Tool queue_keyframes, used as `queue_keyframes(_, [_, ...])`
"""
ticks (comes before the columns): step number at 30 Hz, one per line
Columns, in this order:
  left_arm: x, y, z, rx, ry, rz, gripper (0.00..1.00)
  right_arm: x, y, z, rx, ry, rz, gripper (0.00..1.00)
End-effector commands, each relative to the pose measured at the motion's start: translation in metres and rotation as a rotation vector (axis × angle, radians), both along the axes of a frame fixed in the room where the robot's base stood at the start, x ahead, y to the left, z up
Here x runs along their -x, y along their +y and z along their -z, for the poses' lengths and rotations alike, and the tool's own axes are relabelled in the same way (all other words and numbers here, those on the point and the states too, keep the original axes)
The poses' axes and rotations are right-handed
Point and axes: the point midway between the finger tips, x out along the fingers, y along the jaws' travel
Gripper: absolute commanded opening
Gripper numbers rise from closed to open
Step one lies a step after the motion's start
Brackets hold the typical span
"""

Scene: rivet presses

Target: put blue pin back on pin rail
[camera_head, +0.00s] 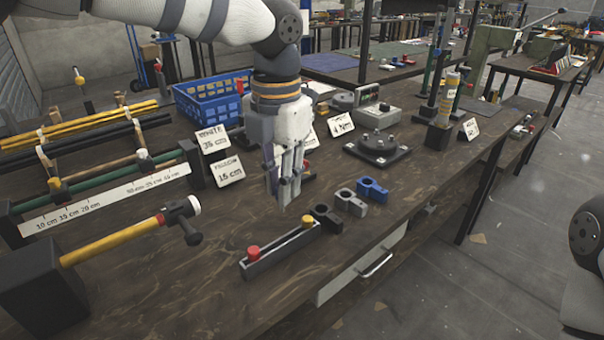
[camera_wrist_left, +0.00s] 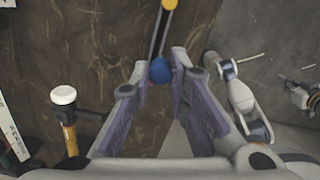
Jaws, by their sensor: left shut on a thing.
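The blue pin (camera_wrist_left: 160,71) is held between the fingertips of my left gripper (camera_wrist_left: 160,84) in the left wrist view. In the head view my left gripper (camera_head: 287,188) points down above the table, a little behind the pin rail, and its fingers hide the blue pin. The pin rail (camera_head: 281,249) is a narrow grey bar near the table's front edge, with a red pin (camera_head: 254,252) at its left end and a yellow pin (camera_head: 308,221) at its right end. Between them its top is bare. My right gripper does not show.
Black, grey and blue clamp-like parts (camera_head: 372,188) lie right of the rail. A yellow-handled hammer (camera_head: 120,238) rests at the left. Label cards (camera_head: 228,172) and a blue crate (camera_head: 208,98) stand behind. The tabletop just left of the rail is clear.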

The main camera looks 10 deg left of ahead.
Motion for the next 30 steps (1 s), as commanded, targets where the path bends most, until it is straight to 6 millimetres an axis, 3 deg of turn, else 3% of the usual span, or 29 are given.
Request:
queue_keyframes(11, [0.0, 0.001, -0.003, 0.001, -0.005, -0.001, 0.02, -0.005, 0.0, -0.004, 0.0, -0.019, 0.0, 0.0])
queue_keyframes(21, [0.0, 0.001, 0.04, 0.0, 0.002, 0.0, 0.02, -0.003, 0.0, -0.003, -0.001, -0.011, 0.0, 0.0])
queue_keyframes(30, [0.0, 0.0, 0.058, 0.001, 0.0, 0.0, 0.02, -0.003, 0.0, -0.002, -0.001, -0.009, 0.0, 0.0])
